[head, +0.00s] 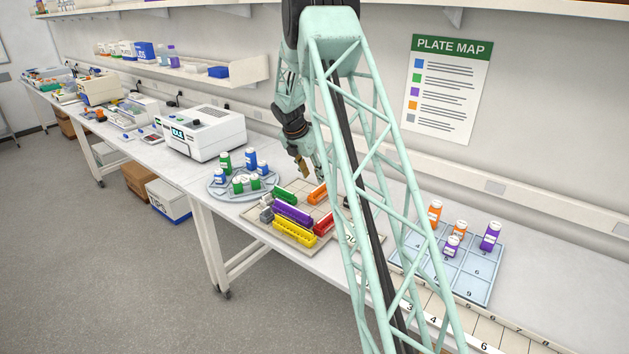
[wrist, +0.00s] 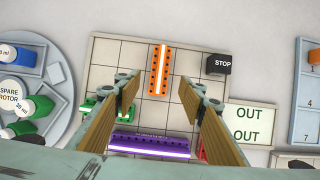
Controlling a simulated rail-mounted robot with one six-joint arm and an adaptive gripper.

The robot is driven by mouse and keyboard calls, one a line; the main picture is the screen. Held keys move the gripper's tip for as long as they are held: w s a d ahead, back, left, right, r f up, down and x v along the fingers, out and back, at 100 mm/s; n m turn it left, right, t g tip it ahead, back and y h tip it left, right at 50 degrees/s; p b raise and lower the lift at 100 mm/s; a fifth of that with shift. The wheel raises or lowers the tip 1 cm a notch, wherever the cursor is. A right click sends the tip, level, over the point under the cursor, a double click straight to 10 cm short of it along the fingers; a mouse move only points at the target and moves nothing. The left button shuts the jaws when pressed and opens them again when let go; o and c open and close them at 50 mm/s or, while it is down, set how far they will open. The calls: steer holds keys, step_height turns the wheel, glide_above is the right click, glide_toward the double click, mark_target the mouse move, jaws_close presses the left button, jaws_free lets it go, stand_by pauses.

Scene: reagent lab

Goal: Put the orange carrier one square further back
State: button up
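The orange carrier (wrist: 153,75) lies lengthwise on the gridded board (wrist: 105,55), toward its far edge in the wrist view, with a pale strip along its middle. In the head view the orange carrier (head: 318,194) shows at the board's back right, partly behind my arm. My gripper (wrist: 159,92) is open and empty, its two fingers apart to the left and right of the carrier's near end in the wrist view. In the head view my gripper (head: 305,170) hangs above the back of the board. How high it is above the carrier, I cannot tell exactly.
A black STOP block (wrist: 217,65) stands right of the orange carrier. Purple (head: 293,214), green (head: 284,196), yellow (head: 293,233) and red (head: 323,224) carriers share the board. A round rotor tray (head: 225,192) with bottles is left, a blue bottle tray (head: 465,275) right.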

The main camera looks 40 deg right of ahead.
steer(key=shift+a+r, duration=0.15)
steer(key=shift+r, duration=0.25)
steer(key=shift+r, duration=0.1)
stand_by(0.4)
